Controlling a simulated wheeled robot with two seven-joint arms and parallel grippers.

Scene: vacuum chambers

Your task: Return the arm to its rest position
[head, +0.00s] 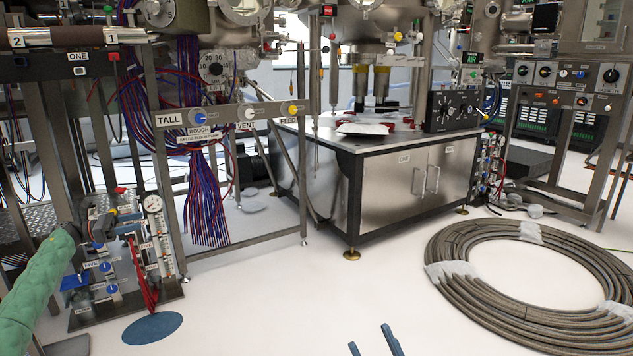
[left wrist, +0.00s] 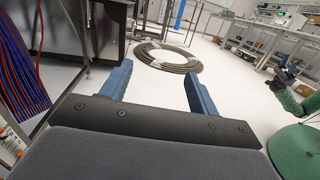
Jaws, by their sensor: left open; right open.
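My left arm comes in at the left edge of the head view in a green sleeve. Its dark gripper (head: 112,222) is over the valve panel and hard to make out against it. In the left wrist view the two blue fingers of my left gripper (left wrist: 158,72) are spread apart, with only floor between them. My right gripper (head: 372,346) shows at the bottom of the head view as two separated blue fingertips with nothing between them. It also shows at the right of the left wrist view (left wrist: 283,77), dark and small, on a green-sleeved arm.
A valve panel (head: 84,312) with gauges and a red-and-blue wire bundle (head: 203,195) are close to my left gripper. A steel cabinet (head: 385,195) stands in the middle. A hose coil (head: 470,285) lies on the right. The white floor (head: 290,300) between is clear.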

